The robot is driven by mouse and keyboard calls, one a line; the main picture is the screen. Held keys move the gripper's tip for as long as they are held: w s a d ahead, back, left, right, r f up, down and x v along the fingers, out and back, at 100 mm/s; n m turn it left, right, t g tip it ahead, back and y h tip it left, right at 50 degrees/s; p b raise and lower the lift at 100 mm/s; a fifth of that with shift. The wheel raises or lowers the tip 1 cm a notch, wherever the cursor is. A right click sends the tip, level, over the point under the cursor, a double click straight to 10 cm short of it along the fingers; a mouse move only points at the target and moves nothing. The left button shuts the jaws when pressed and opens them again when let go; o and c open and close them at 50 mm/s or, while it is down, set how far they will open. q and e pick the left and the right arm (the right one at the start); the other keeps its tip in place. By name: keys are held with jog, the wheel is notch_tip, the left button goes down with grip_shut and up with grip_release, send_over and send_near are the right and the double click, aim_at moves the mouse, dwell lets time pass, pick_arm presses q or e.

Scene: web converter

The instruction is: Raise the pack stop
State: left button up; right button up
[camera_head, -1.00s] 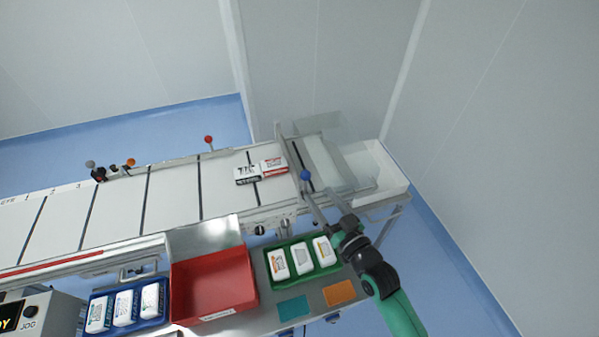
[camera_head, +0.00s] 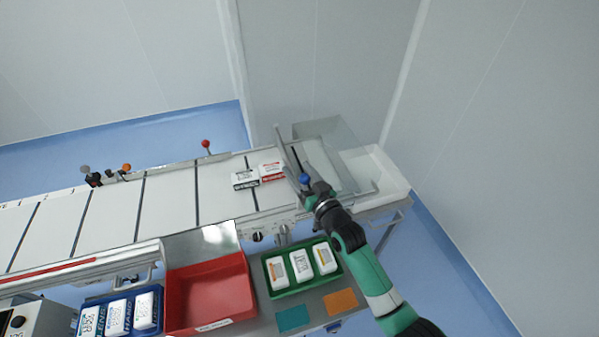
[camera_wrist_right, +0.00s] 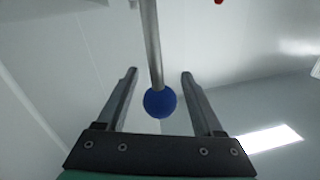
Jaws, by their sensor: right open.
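The pack stop (camera_head: 286,152) is a grey bar lying across the conveyor's right end. A blue ball knob (camera_head: 304,178) on a thin metal rod shows by the bar's near end. In the right wrist view the blue knob (camera_wrist_right: 160,103) sits between the two fingers, with its rod running up out of the picture. My right gripper (camera_wrist_right: 159,75) is open, with a gap on each side of the knob. In the head view my right gripper (camera_head: 307,184) is at the knob and partly covers the near end of the stop. My left gripper is out of view.
Two small packs, one white and black (camera_head: 245,179) and one red and white (camera_head: 271,172), lie on the belt left of the stop. A clear guard (camera_head: 335,135) and white bin (camera_head: 375,170) are to the right. A red tray (camera_head: 210,295) and green tray (camera_head: 270,275) stand in front.

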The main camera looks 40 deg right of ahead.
jog(key=shift+c, duration=0.2)
grip_shut()
dwell(1.1)
